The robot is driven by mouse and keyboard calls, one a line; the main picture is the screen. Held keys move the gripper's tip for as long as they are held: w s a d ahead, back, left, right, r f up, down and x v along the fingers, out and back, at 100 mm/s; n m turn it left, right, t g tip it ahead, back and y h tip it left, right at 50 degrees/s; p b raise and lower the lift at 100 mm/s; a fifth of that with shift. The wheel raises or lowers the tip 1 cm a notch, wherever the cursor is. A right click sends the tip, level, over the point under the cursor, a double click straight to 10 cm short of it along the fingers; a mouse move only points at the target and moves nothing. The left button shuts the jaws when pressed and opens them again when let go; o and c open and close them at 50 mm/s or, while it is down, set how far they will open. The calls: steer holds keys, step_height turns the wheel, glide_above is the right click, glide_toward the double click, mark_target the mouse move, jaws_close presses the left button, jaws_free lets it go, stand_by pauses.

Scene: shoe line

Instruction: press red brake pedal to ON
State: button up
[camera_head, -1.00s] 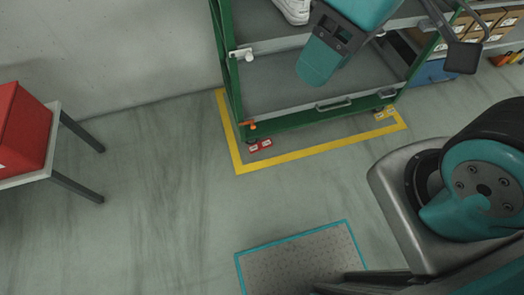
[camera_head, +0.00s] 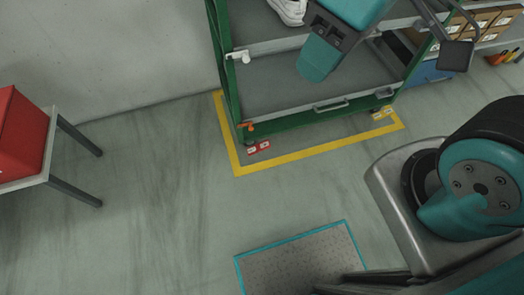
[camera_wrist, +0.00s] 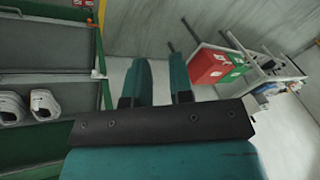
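A small orange-red pedal (camera_head: 246,126) sticks out at the lower left corner of the green rack (camera_head: 300,122). Two small red labels (camera_head: 259,147) lie just below it, inside the yellow floor line; their text is too small to read. Whether the pedal is up or down cannot be told. My gripper (camera_head: 314,76) appears in front of the rack, above and right of the pedal and apart from it. In the wrist view my gripper (camera_wrist: 158,75) has its two teal fingers apart, with nothing between them. A red-and-white label (camera_wrist: 82,3) shows at that view's top left.
A yellow line (camera_head: 310,154) borders the rack. A teal-edged mat (camera_head: 298,262) lies in front. A red box (camera_head: 18,135) sits on a table (camera_head: 47,155) at left. The floor between table and rack is clear. White shoes (camera_wrist: 43,104) stand on the rack.

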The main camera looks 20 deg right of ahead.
steer(key=w+f+m+b, duration=0.1)
steer(key=w+f+b, duration=0.3)
steer(key=f, duration=0.2)
steer(key=w+f+b, duration=0.5)
steer(key=f, duration=0.1)
steer(key=w+f+m+t+h+b, duration=0.1)
steer(key=w+f+b, duration=0.3)
steer(key=w+f, duration=0.1)
steer(key=shift+w+a+f+m, duration=0.15)
steer(key=shift+a+f+m, duration=0.15)
steer(key=shift+f, duration=0.25)
jaws_close()
steer(key=w+d+f+m+h+b, duration=0.1)
steer(key=w+f+b, duration=0.55)
steer(key=f, duration=0.55)
steer(key=w+d+f+m+t+h+b, duration=0.1)
steer(key=w+f+b, duration=0.5)
steer(key=f, duration=0.6)
steer(key=w+d+f+m+b, duration=0.1)
steer(key=w+f+b, duration=0.5)
steer(key=f, duration=0.6)
steer(key=w+d+f+h+b, duration=0.1)
steer(key=f+b, duration=0.5)
steer(key=f, duration=0.6)
steer(key=w+d+f+m+t+h+b, duration=0.1)
steer(key=f+b, duration=0.4)
steer(key=f, duration=0.8)
steer(key=shift+w+d+f+m+b, duration=0.2)
steer(key=shift+w+d+m+b, duration=0.15)
steer(key=shift+w+d, duration=0.55)
